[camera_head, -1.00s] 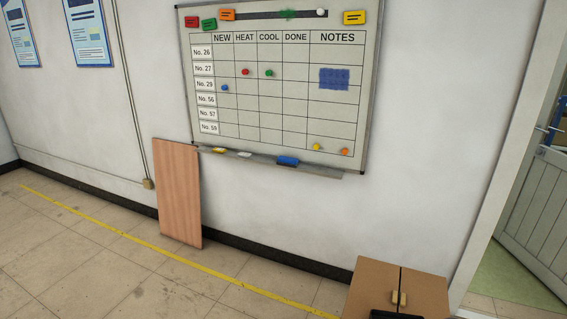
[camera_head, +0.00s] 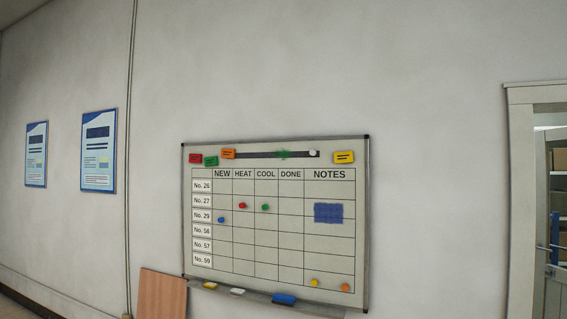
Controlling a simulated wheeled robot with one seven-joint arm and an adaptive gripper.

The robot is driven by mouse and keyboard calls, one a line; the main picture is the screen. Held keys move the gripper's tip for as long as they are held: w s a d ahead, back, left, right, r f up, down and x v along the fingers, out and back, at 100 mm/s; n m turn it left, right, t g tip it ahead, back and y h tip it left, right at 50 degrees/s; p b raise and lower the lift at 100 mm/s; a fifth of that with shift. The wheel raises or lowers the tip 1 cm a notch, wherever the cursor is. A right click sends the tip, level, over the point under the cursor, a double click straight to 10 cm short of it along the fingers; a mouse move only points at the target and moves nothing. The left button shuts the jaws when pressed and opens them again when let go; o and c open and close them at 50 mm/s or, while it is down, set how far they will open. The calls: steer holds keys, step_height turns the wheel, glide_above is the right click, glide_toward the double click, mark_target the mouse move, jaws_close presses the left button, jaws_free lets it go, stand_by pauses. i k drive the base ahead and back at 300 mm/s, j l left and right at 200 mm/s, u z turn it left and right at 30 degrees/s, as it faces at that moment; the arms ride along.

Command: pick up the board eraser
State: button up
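A blue block (camera_head: 284,299), which looks like the board eraser, lies on the narrow tray (camera_head: 330,309) along the bottom edge of the whiteboard (camera_head: 281,262). To its left on the same tray are a white piece (camera_head: 237,292) and a yellow piece (camera_head: 210,285). The whiteboard hangs on the wall and carries a grid with coloured magnets. My gripper does not show in this view.
A brown wooden panel (camera_head: 163,296) leans on the wall below left of the whiteboard. Two posters (camera_head: 98,152) hang at the left, with a vertical conduit beside them. A doorway with shelves (camera_head: 557,185) opens at the right.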

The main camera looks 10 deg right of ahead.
mark_target(278, 298)
steer(key=i+j, duration=0.2)
steer(key=i, duration=0.3)
steer(key=i+j, duration=0.15)
steer(key=i, duration=0.35)
steer(key=i+j, duration=0.2)
steer(key=i, duration=0.35)
steer(key=i+j, duration=0.15)
steer(key=i, duration=0.35)
steer(key=i+j, duration=0.2)
steer(key=i, duration=0.3)
steer(key=i+j, duration=0.15)
steer(key=i, duration=0.35)
steer(key=i+j, duration=0.2)
steer(key=i, duration=0.35)
steer(key=u, duration=0.05)
